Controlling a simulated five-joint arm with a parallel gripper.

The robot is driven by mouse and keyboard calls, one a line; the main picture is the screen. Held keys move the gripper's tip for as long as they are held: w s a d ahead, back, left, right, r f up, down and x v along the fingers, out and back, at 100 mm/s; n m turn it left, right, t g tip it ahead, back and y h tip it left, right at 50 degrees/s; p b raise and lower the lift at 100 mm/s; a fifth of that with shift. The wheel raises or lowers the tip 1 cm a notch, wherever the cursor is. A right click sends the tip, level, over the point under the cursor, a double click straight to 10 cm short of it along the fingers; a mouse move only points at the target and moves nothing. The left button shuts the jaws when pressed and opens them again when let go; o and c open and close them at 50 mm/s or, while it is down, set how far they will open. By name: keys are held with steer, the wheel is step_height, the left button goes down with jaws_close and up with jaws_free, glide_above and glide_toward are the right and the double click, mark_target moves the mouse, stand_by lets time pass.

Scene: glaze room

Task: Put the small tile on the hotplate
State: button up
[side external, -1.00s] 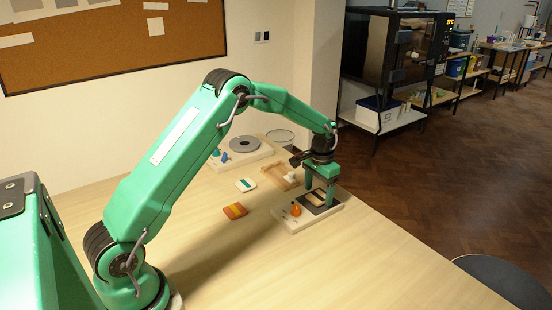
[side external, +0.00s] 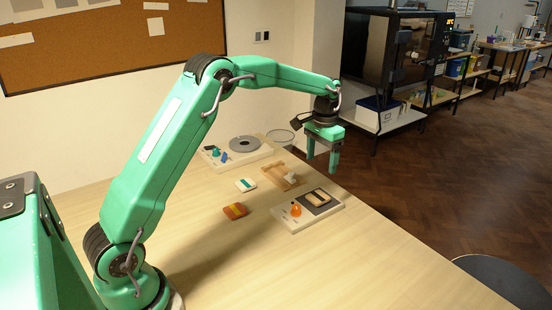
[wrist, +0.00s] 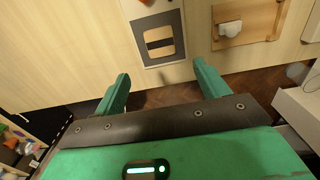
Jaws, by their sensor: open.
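A small tan tile with a dark stripe (side external: 317,198) lies flat on the dark square plate of what looks like the hotplate (side external: 325,208), a pale base with an orange knob-like part (side external: 295,210). In the wrist view the tile (wrist: 160,42) lies within the edges of the dark plate (wrist: 150,17). My gripper (side external: 320,165) is open and empty, raised above and behind the plate, clear of the tile. In the wrist view the spread fingers (wrist: 161,73) have nothing between them.
A striped orange tile (side external: 235,211) and a white-and-teal tile (side external: 245,185) lie on the table. A wooden tray (side external: 273,175) with a white block (side external: 290,179) sits behind the hotplate. Another pale base with a round grey disc (side external: 244,144) stands farther back. The front table is clear.

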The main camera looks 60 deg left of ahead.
stand_by(0.5)
steer(key=s+d+r+t, duration=0.1)
steer(key=s+d+r, duration=0.2)
steer(key=s+r, duration=0.4)
steer(key=s+d+r+t, duration=0.25)
steer(key=s+r, duration=0.35)
steer(key=s, duration=0.3)
steer(key=s+d+f+t, duration=0.1)
steer(key=s, duration=0.7)
steer(key=s+d+f+t, duration=0.1)
steer(key=s+d+f, duration=0.1)
steer(key=s, duration=0.7)
steer(key=shift+c, duration=0.4)
